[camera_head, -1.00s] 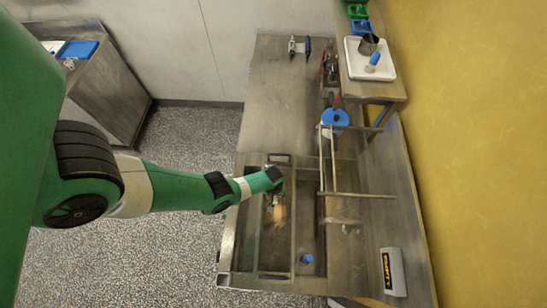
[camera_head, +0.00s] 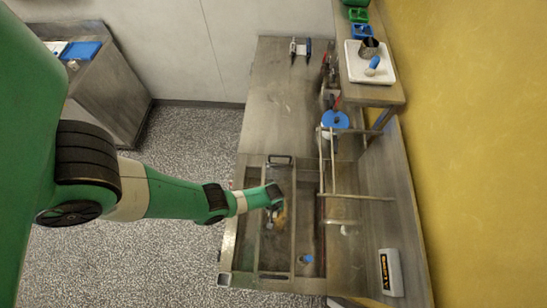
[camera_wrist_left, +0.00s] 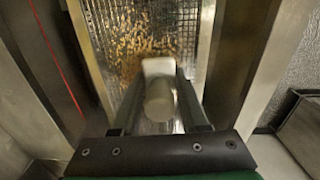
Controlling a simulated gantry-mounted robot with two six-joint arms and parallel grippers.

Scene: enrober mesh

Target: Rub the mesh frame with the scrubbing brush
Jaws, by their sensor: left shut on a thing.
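The mesh frame (camera_head: 293,240) is a long metal frame lying in the sink-like basin in the head view. In the left wrist view its mesh (camera_wrist_left: 130,30) is dotted with brown residue, densest at the left and middle. My left gripper (camera_head: 276,208) is over the mesh, and its fingers (camera_wrist_left: 160,105) are shut on the scrubbing brush (camera_wrist_left: 158,68). The brush has a pale head and a rounded grip, and its head is over or against the mesh; contact cannot be told. The brush's bristles are hidden. My right gripper is in neither view.
A metal rack (camera_head: 335,194) stands right of the frame. A small blue item (camera_head: 306,259) lies in the basin to its lower right. A blue round-topped container (camera_head: 335,119) stands behind. A white tray (camera_head: 388,72) sits on the shelf. The back counter (camera_head: 275,100) is mostly clear.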

